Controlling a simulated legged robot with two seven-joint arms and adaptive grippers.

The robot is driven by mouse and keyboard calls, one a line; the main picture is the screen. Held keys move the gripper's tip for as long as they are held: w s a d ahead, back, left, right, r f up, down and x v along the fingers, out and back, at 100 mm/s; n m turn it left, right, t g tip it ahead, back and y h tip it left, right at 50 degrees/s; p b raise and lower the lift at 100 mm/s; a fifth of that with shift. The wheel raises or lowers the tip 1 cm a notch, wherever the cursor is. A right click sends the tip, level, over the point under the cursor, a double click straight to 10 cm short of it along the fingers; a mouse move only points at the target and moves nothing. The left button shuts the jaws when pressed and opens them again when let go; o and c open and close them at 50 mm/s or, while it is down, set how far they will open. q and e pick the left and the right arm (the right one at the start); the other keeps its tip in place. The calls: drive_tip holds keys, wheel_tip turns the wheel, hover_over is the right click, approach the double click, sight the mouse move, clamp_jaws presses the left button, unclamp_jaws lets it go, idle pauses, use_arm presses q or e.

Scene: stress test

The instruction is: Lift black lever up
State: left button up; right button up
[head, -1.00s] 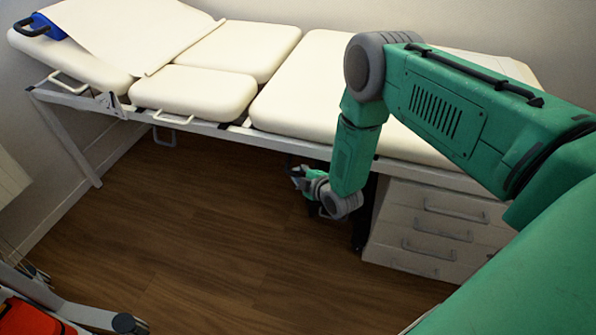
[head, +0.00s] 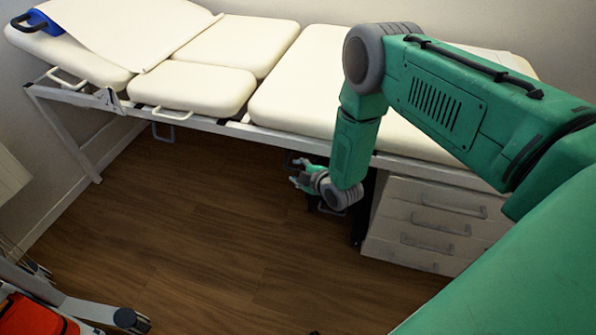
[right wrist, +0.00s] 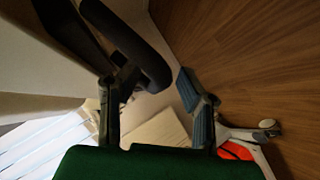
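The black lever (right wrist: 138,45) shows in the right wrist view as a thick dark bar. My right gripper (right wrist: 155,88) is open around that end. Whether a finger touches the lever, I cannot tell. In the head view my right gripper (head: 299,174) is small, under the edge of the cream examination couch (head: 305,75). There the lever is too small and dark to make out surely. My left gripper is not in view.
White drawers (head: 425,225) stand under the couch, just right of my right gripper. A metal frame rail (head: 215,128) runs above it. The wooden floor (head: 200,220) to the left is clear. A red item (head: 35,315) with grey legs is at the lower left.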

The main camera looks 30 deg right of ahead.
drive_tip(key=shift+r, duration=0.1)
drive_tip(key=shift+s+r, duration=0.15)
drive_tip(key=shift+s, duration=0.2)
drive_tip(key=v, duration=1.1)
